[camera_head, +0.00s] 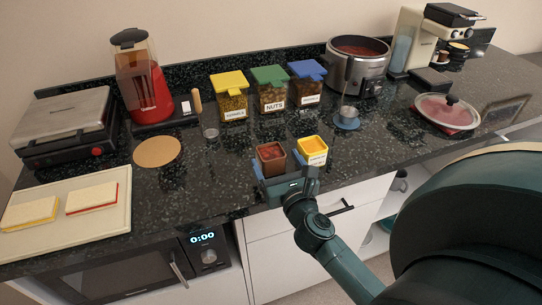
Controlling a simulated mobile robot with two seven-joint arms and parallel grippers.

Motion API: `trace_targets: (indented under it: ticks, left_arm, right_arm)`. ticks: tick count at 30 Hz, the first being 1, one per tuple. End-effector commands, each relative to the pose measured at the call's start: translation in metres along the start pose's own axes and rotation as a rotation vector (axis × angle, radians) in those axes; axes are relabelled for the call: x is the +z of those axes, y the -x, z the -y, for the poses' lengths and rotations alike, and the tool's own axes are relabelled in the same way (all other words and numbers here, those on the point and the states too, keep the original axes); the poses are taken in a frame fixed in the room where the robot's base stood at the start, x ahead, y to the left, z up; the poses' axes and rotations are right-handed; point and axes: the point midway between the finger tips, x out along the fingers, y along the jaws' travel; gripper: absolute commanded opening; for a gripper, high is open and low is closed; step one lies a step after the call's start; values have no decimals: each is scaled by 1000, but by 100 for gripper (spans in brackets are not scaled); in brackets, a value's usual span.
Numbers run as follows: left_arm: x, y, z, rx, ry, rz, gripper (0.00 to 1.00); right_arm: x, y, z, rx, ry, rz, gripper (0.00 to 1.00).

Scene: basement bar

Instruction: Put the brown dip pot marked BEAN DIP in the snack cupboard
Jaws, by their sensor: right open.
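A square brown dip pot (271,158) with reddish-brown contents stands on the dark counter near its front edge. Its front label is not readable here. My right gripper (285,173) is open at the front of the pot, with a blue-tipped finger on each side; I cannot tell whether they touch it. A yellow dip pot (313,152) stands close by on the right, just behind the right finger. No cupboard is marked as the snack cupboard; white cabinet fronts (272,262) are below the counter, and an open compartment (388,222) shows at lower right. My left gripper is out of view.
Yellow, green and blue-lidded snack jars (273,90) stand behind the pots. A small glass on a blue coaster (347,122) is to the right. A slow cooker (357,66), lidded pan (447,112), blender (143,80), grill (66,127) and sandwich board (107,220) occupy the counter.

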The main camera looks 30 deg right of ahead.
Motion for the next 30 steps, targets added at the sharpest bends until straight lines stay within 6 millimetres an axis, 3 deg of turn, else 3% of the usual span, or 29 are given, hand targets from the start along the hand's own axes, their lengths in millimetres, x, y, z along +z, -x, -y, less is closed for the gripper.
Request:
trace_targets:
  ticks: [5, 12, 22, 30]
  left_arm:
    - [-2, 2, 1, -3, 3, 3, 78]
    - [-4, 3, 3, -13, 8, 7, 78]
    - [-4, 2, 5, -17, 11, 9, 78]
    - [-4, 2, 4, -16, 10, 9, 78]
  right_arm:
    - [2, -13, -1, 0, 2, 1, 82]
    - [3, -48, -3, 1, 4, 1, 82]
    - [2, -56, -3, 1, 3, 0, 82]
    - [2, -56, -3, 1, 3, 0, 61]
